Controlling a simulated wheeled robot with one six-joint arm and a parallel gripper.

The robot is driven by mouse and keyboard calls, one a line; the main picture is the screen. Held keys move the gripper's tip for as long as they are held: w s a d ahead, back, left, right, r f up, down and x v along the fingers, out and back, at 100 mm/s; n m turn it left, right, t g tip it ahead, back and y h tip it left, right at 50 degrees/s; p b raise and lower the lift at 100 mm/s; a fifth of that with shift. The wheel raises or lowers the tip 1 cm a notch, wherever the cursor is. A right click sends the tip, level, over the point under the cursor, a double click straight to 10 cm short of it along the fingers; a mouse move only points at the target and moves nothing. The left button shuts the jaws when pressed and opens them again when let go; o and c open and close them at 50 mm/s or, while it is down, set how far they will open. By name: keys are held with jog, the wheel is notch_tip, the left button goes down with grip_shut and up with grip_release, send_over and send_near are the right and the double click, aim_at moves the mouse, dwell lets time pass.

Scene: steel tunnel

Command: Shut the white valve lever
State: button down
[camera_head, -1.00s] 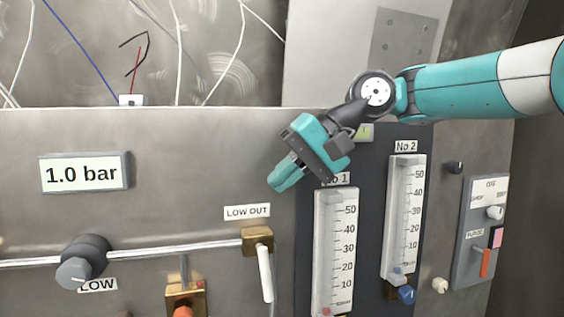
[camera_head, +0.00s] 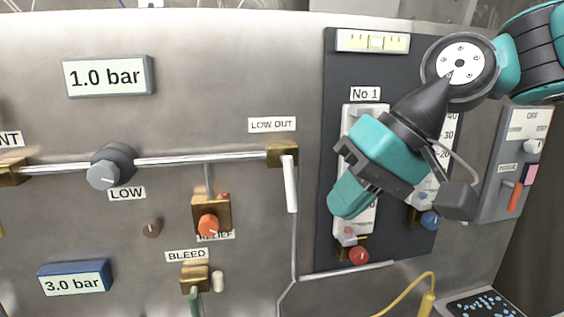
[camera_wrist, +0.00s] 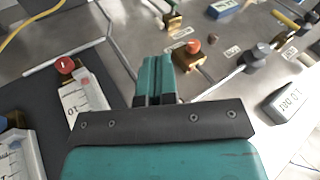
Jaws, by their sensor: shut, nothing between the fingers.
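The white valve lever (camera_head: 291,186) hangs down from a brass valve body (camera_head: 281,155) under the LOW OUT label, at the right end of a horizontal pipe in the head view. It points almost straight down. My gripper (camera_head: 346,201) is shut and empty, in front of the No 1 flowmeter, to the right of the lever and apart from it. In the wrist view the closed fingers (camera_wrist: 157,66) point toward the panel. I cannot make out the lever there; the gripper seems to hide it.
The No 1 flowmeter (camera_head: 351,126) with a red knob (camera_head: 359,255) is partly behind my gripper. An orange RELIEF knob (camera_head: 208,225) and a grey LOW knob (camera_head: 112,165) sit left of the lever. A yellow cable (camera_head: 404,279) hangs at lower right.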

aim_at(289, 182)
jog(key=s+d+f+n+h+b, duration=0.1)
jog(key=s+d+f, duration=0.2)
jog(key=s+f, duration=0.35)
jog(key=s+d+f+n+h+b, duration=0.2)
jog(key=s+d+f, duration=0.25)
jog(key=f, duration=0.25)
jog(key=w+a+r+m+t+y, duration=0.2)
jog(key=w+r+m+t, duration=0.3)
jog(key=w+r, duration=1.3)
jog(key=w+a+f+m+g+p, duration=0.1)
jog(key=w+a+f+p, duration=0.1)
jog(key=a+f, duration=0.6)
jog(key=shift+w+a, duration=0.3)
jog(key=shift+w, duration=0.55)
